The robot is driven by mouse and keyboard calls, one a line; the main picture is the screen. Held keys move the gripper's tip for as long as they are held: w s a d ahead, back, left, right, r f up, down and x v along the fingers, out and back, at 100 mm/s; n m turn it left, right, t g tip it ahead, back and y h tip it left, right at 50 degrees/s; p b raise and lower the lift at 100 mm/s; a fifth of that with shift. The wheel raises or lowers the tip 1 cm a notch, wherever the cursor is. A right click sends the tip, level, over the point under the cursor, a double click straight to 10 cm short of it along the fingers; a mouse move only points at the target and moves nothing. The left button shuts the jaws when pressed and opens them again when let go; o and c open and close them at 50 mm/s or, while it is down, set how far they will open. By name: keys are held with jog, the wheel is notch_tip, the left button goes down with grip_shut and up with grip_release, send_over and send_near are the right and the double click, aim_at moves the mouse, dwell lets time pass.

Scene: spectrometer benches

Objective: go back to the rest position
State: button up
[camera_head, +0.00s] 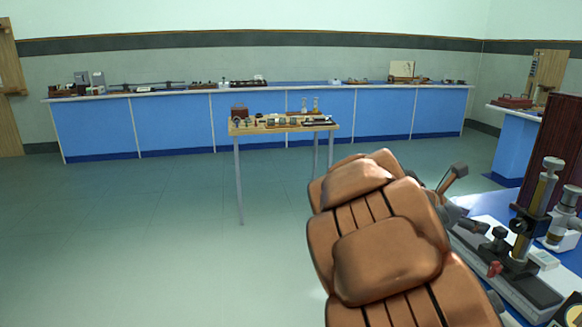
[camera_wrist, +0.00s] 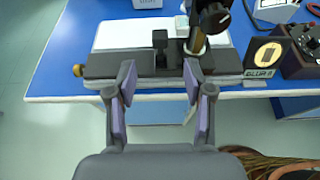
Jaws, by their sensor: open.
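My gripper (camera_wrist: 160,84) is open in the wrist view, with its two fingers apart and nothing held between them. The dark bar of a bench instrument (camera_wrist: 105,66) lies just beyond the fingertips, along the edge of the blue bench (camera_wrist: 60,80). I cannot tell whether the fingers touch it. A brass knob sticks out from the bar's left end. In the head view my brown arm reaches up from the bottom and hides most of my gripper, which is over by the right-hand bench.
A microscope-like instrument (camera_head: 526,215) stands on the right-hand bench. A small wooden table (camera_head: 285,127) stands ahead. The floor (camera_head: 170,230) at the left is clear.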

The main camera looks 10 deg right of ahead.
jog(key=s+a+f+m+g+y, duration=0.1)
jog(key=s+a+f+m+y, duration=0.45)
jog(key=s+a, duration=0.45)
jog(key=s+a+f+m+g+y, duration=0.1)
jog(key=s+a+f+m+y, duration=0.45)
jog(key=a, duration=0.75)
jog(key=s+a+f+m+g+y, duration=0.1)
jog(key=s+a+f+m+y, duration=0.2)
jog(key=s+a+f+m, duration=0.55)
notch_tip(320, 180, up, 21)
jog(key=a+n+t+p, duration=0.1)
jog(key=a+n+p, duration=0.1)
jog(key=p, duration=1.5)
jog(key=shift+s+t+h+p, duration=0.3)
jog(key=shift+s+p, duration=0.05)
jog(key=shift+r, duration=0.1)
